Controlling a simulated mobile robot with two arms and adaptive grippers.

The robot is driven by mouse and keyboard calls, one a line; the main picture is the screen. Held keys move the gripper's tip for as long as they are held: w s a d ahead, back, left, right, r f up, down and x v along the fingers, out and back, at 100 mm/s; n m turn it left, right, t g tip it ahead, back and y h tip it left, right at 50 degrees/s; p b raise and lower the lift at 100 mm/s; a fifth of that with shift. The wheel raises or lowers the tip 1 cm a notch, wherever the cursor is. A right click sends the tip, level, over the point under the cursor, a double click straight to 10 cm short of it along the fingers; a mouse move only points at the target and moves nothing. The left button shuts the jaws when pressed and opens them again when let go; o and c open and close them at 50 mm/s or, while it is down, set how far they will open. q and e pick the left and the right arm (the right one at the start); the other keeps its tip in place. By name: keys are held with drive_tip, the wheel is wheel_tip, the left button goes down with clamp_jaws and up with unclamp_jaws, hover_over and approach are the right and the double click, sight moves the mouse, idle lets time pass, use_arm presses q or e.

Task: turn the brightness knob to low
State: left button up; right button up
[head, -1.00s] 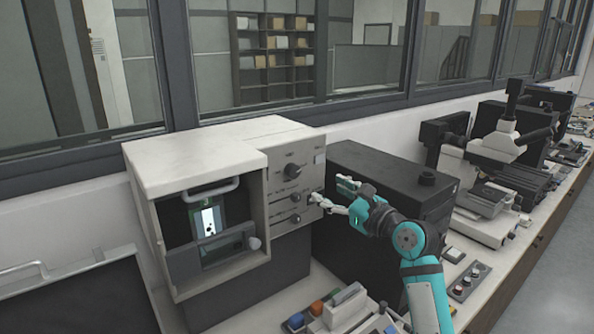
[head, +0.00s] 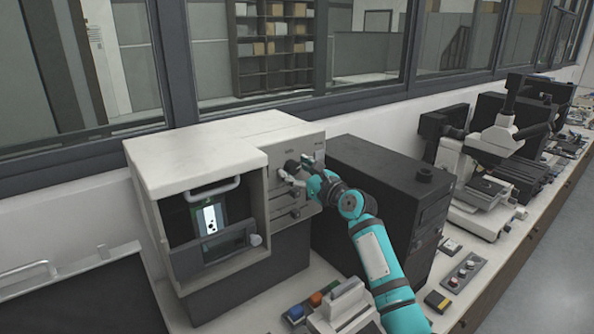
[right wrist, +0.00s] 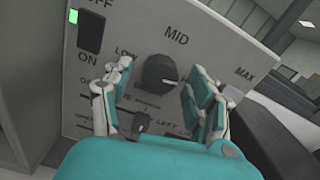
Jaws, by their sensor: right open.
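The brightness knob is a round black knob (right wrist: 159,72) on the grey panel, under MID, with LOW to its left and MAX to its right in the right wrist view. Its white mark points to the right, towards the MAX side. In the head view the dark knob (head: 291,166) shows beside my fingers. My right gripper (right wrist: 155,95) is open, with one finger on each side of the knob and a visible gap to each. In the head view my right gripper (head: 298,172) is at the panel. My left gripper is not in view.
An ON/OFF switch (right wrist: 90,32) with a green light (right wrist: 73,16) is left of the knob. A smaller dark control (right wrist: 142,122) lies below it, between my fingers. The beige machine (head: 205,150) has a lit screen. A black box (head: 385,175) stands close at its right.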

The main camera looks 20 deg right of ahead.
drive_tip(key=c, duration=1.1)
drive_tip(key=shift+c, duration=0.2)
